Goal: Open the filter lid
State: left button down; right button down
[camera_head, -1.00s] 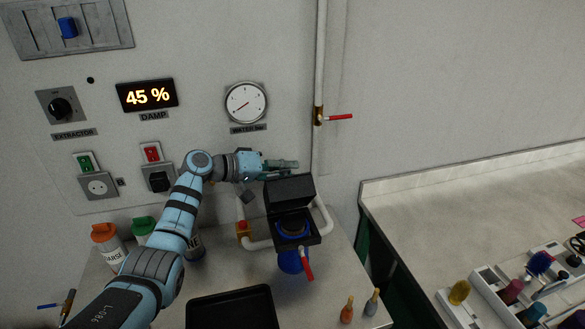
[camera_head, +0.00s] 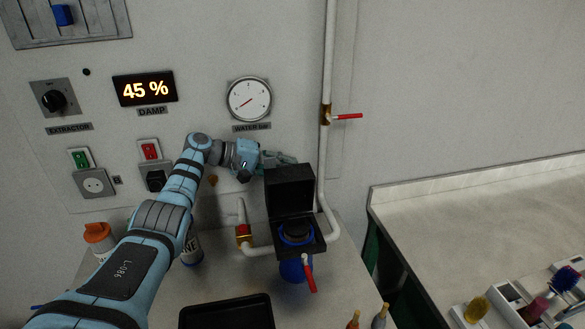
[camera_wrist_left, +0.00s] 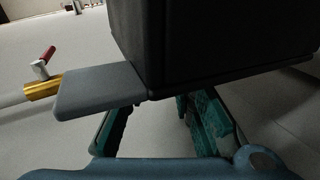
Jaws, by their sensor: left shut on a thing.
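The black filter housing (camera_head: 317,247) stands in the white pipe run, with a blue filter bowl (camera_head: 294,270) below it. Its black lid (camera_head: 290,190) stands up at the back, so the blue ring and dark centre inside (camera_head: 296,232) show. My left gripper (camera_head: 278,159) is at the lid's top edge, behind it, and is shut on the lid. In the left wrist view the dark lid (camera_wrist_left: 210,40) fills the top, with a grey tab (camera_wrist_left: 100,90) at its left. The teal fingers (camera_wrist_left: 160,125) show below the lid; their exact contact is hidden. My right gripper is out of view.
A red-handled valve (camera_head: 308,278) hangs at the housing's front. White pipes (camera_head: 328,215) run beside it and up the wall. A black tray (camera_head: 228,312) and bottles (camera_head: 99,240) stand on the counter. A second worktop (camera_head: 450,235) is at the right.

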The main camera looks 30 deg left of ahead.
pick_arm(q)
jog(key=c, duration=1.4)
grip_release()
jog(key=shift+s, duration=0.1)
jog(key=v, duration=1.2)
jog(key=shift+r, duration=0.1)
